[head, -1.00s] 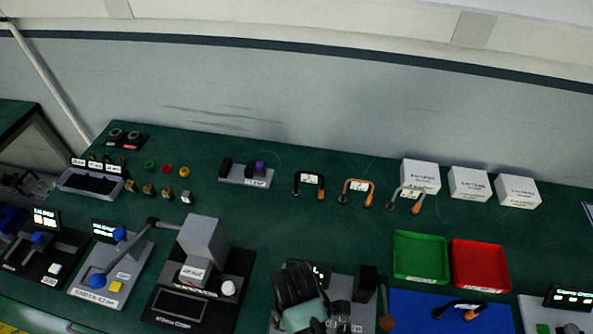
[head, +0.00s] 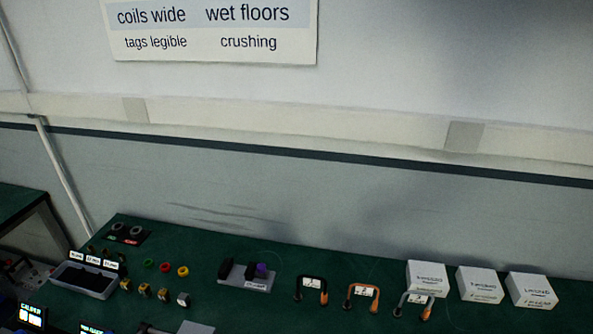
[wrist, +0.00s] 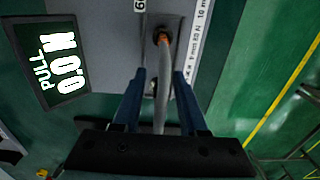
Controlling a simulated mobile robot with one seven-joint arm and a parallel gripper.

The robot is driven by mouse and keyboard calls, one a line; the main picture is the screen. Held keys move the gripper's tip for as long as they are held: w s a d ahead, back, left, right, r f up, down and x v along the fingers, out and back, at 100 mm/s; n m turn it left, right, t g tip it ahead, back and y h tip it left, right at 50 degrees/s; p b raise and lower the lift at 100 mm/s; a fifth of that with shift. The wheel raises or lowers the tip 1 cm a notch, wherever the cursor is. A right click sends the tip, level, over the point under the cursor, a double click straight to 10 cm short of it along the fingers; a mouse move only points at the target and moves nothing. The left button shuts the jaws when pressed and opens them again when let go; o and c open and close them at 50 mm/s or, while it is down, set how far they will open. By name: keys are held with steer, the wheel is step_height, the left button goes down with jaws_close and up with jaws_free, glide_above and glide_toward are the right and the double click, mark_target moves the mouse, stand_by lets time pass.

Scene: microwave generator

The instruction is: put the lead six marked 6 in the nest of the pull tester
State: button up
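The pull tester (wrist: 105,30) fills the upper left of the wrist view, a grey body with a lit display (wrist: 62,68) reading PULL N 0.0. A grey lead (wrist: 161,95) with an orange end (wrist: 162,38) stands at the tester's grey face, its end over a dark opening. I cannot tell how deep it sits. Its number is not readable; a cut-off white label lies at the top edge. My gripper (wrist: 160,76) has its two blue fingers on either side of the lead, with gaps showing on both sides.
White boxes (head: 480,284) stand behind at the right. A grey tray (head: 85,279) and small coloured parts lie at the left.

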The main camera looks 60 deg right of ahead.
step_height(320, 180, up, 12)
steer(key=shift+r, duration=0.15)
stand_by(0.5)
